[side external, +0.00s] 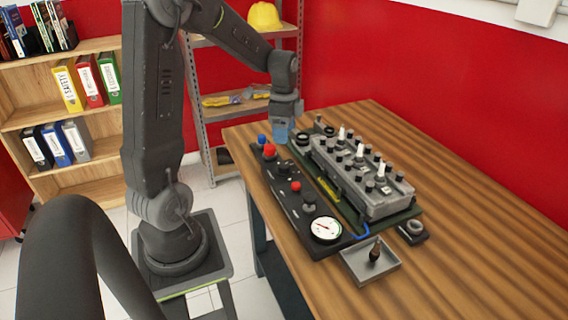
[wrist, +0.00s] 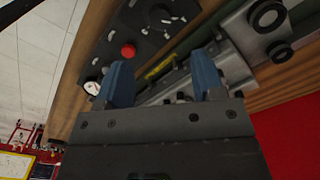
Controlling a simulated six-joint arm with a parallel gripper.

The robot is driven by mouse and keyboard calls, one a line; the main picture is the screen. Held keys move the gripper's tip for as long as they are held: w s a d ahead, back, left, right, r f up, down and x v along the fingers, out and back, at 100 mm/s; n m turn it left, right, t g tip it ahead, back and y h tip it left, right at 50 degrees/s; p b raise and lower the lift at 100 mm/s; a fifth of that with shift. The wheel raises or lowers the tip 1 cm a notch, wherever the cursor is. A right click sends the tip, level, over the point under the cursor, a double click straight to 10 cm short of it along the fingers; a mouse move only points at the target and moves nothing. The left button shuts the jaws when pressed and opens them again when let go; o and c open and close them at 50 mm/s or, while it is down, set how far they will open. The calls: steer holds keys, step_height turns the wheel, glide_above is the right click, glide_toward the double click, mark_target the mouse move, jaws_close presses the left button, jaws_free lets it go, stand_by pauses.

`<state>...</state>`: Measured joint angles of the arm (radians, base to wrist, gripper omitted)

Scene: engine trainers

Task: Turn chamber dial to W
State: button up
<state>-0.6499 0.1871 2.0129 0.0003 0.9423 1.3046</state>
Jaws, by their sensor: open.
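My gripper (side external: 282,130) hangs over the far end of the black control panel (side external: 276,181) and the grey engine block (side external: 374,206). In the wrist view its two blue fingers (wrist: 161,82) are spread apart with nothing visible between them. A dark round dial with pale marks around it (wrist: 163,18) is on the panel in the wrist view, beyond the fingers. The frames do not show clearly whether this is the chamber dial. No letter W can be read, and the dial's setting cannot be told.
The panel carries red knobs (side external: 296,186), a blue knob (side external: 261,138) and a white gauge (side external: 326,229). Several plugs stand upright on the engine block. A grey tray (side external: 350,264) holds a small upright part. The wooden table (side external: 475,220) is clear at the right.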

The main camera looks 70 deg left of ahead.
mark_target(284, 165)
step_height(284, 165, down, 11)
steer(key=shift+f, duration=0.1)
steer(key=shift+c, duration=0.2)
steer(key=c, duration=0.9)
